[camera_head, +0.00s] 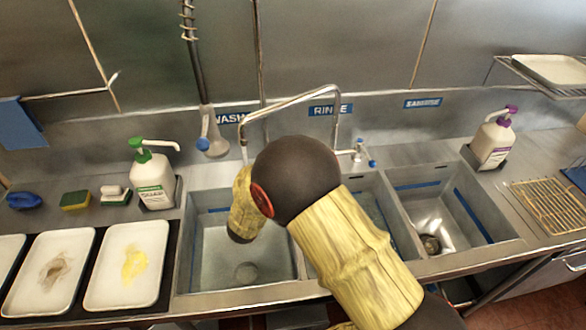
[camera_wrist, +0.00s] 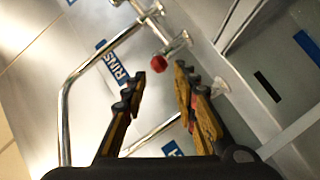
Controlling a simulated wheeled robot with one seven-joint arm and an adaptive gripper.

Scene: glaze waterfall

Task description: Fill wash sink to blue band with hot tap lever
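The wash sink (camera_head: 215,265) is the left basin in the head view; its drain shows and I make out no clear water level. A blue band (camera_head: 218,210) marks its back wall. The spout (camera_head: 243,148) reaches over this sink; no stream is visible. In the wrist view, the red knob (camera_wrist: 159,64) on the tap, which looks like the hot lever's end, lies just beyond and between my fingertips. My gripper (camera_wrist: 160,75) is open, its fingers apart on either side; I cannot tell whether they touch it. My arm hides the gripper and red knob in the head view.
A blue-ended tap lever (camera_head: 371,163) is right of my arm. A spray hose (camera_head: 208,140) hangs behind the wash sink. The sanitise sink (camera_head: 420,205) is at right. A green-topped soap bottle (camera_head: 152,180) and dirty trays (camera_head: 125,295) stand at left.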

